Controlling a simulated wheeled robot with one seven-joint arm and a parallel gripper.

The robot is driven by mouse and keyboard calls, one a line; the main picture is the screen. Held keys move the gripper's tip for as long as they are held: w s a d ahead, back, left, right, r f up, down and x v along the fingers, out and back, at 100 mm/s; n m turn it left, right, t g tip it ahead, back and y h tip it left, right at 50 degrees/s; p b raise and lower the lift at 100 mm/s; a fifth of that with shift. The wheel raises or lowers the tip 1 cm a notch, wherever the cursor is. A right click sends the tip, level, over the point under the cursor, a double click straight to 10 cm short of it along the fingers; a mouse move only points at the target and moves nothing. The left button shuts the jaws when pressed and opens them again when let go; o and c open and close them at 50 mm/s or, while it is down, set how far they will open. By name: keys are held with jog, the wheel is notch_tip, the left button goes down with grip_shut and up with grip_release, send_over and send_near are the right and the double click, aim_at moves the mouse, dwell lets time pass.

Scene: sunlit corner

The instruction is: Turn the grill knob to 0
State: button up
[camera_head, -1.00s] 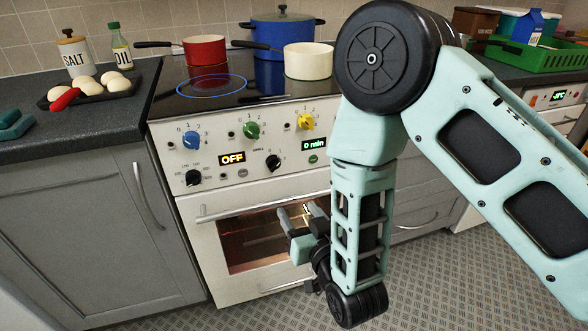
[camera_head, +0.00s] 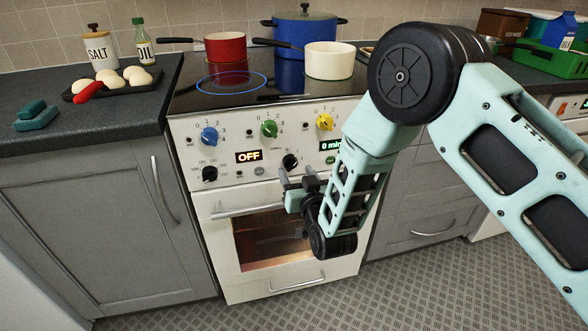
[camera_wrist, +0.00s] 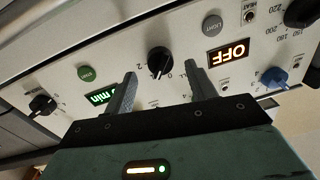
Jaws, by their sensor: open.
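The grill knob is the small black knob (camera_head: 290,161) on the white oven panel, right of the lit OFF display. In the wrist view the black knob (camera_wrist: 159,61) lies between and beyond my two fingertips. The small scale marks around it are too small to read surely, so its setting cannot be told. My gripper (camera_head: 297,177) is open and empty, just in front of the panel, with its tips slightly below the knob in the head view. In the wrist view my gripper (camera_wrist: 160,75) has a finger on each side of the knob, with no contact visible.
The OFF display (camera_head: 249,156) and another black knob (camera_head: 210,174) are left of it. Blue (camera_head: 209,136), green (camera_head: 269,129) and yellow (camera_head: 325,122) knobs sit above. The oven handle (camera_head: 245,210) runs below. Pots stand on the hob, which has a lit blue ring (camera_head: 231,82).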

aim_at(291, 163)
jog(key=shift+x, duration=1.4)
jog(key=c, duration=1)
jog(key=shift+n, duration=0.4)
jog(key=n, duration=0.3)
jog(key=shift+n+b, duration=0.3)
jog(key=shift+n, duration=0.1)
jog(key=n, duration=0.5)
jog(key=shift+r+g+h, duration=0.1)
jog(key=shift+g+h, duration=0.2)
